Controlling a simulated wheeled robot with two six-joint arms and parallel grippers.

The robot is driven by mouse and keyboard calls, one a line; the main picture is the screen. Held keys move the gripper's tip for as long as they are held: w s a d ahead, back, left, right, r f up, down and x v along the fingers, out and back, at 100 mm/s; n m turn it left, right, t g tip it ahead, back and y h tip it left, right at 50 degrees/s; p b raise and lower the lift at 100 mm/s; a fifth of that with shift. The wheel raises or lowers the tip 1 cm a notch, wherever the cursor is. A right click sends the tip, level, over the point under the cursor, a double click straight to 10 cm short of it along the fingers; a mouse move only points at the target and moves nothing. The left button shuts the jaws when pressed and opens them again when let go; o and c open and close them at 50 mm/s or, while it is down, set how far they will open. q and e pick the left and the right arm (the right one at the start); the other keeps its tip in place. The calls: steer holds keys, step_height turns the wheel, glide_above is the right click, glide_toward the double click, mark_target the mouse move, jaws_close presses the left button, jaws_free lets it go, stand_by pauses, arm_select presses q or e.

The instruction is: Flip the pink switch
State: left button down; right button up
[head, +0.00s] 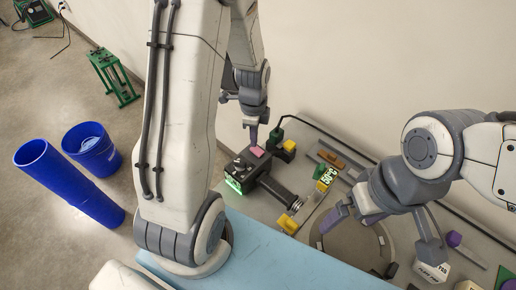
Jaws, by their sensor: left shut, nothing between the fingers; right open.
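The pink switch (257,152) sits on top of a dark box (240,172) with a lit green display on the cart. My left gripper (254,140) points down with its shut fingertips directly above the switch. I cannot tell whether the tips touch it. The switch's position, on or off, is too small to read. My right gripper (385,240) is open and empty over a round grey disc on the cart, well to the right of the switch.
A black cylinder (279,192) extends from the box. A raised rail edges the back of the cart. Blue bins (92,149) and a green stand (112,76) are on the floor at left.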

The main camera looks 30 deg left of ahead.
arm_select(q)
steer(key=shift+f+b, duration=0.7)
steer(key=shift+f, duration=0.3)
stand_by(0.5)
steer(key=shift+r, duration=0.2)
step_height(320, 180, up, 7)
steer(key=p, duration=0.6)
steer(key=shift+f, duration=0.1)
stand_by(0.4)
